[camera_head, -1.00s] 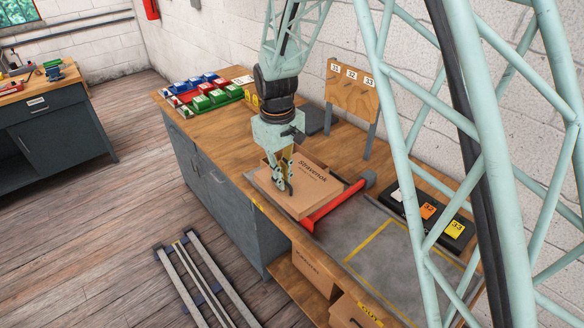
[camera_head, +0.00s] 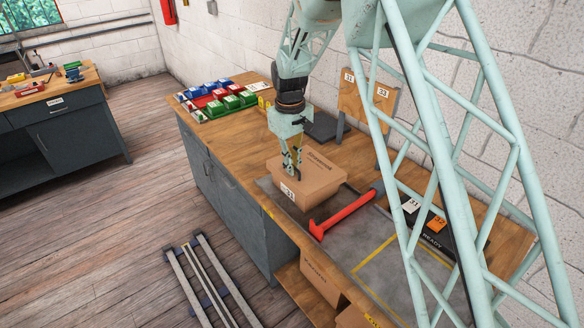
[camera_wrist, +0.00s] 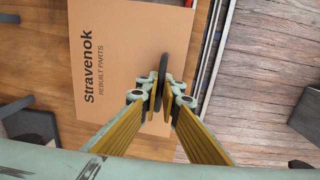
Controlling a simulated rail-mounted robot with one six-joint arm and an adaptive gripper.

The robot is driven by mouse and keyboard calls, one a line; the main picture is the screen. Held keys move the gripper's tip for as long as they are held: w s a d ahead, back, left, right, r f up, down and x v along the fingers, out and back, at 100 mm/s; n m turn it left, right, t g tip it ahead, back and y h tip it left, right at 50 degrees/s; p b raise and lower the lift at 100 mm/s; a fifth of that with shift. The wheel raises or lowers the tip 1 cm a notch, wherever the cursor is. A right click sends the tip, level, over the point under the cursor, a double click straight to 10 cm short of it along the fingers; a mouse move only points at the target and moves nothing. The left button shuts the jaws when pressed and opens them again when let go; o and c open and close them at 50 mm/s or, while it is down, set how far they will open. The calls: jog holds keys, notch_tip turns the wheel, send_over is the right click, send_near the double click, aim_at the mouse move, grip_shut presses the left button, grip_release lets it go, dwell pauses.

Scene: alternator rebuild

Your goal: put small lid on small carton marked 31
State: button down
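The small carton (camera_head: 292,201), brown with a white tag marked 31 on its end, stands on the bench by the grey mat. The small lid (camera_head: 318,172), a flat brown cover with printed lettering, lies over its top; I cannot tell whether it is fully seated. In the wrist view the lid (camera_wrist: 120,40) reads "Stravenok Rebuilt Parts" and has a dark upright grip piece (camera_wrist: 163,72) near one edge. My gripper (camera_head: 292,168) points down at the lid, and its fingertips (camera_wrist: 163,88) close around that dark piece.
A black tray (camera_head: 430,232) with tags 31 and 32 lies farther right. Colored bins (camera_head: 215,98) stand at the back left. A wooden number board (camera_head: 368,98) stands behind.

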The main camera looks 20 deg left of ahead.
jog(key=shift+w+a+f, duration=0.1)
jog(key=shift+w+a, duration=0.25)
jog(key=shift+w, duration=0.45)
jog(key=shift+w+a+f, duration=0.1)
jog(key=shift+w+a, duration=0.2)
jog(key=shift+w, duration=0.5)
jog(key=shift+w, duration=0.1)
jog(key=shift+w+a, duration=0.1)
jog(key=shift+w, duration=0.1)
jog(key=shift+f+p, duration=0.3)
jog(key=shift+f, duration=1.4)
jog(key=c, duration=2.9)
grip_release()
jog(key=shift+o, duration=0.2)
jog(key=shift+r, duration=0.15)
notch_tip(320, 180, up, 12)
jog(key=shift+s, duration=0.2)
jog(key=shift+a+f, duration=0.1)
jog(key=shift+f, duration=0.1)
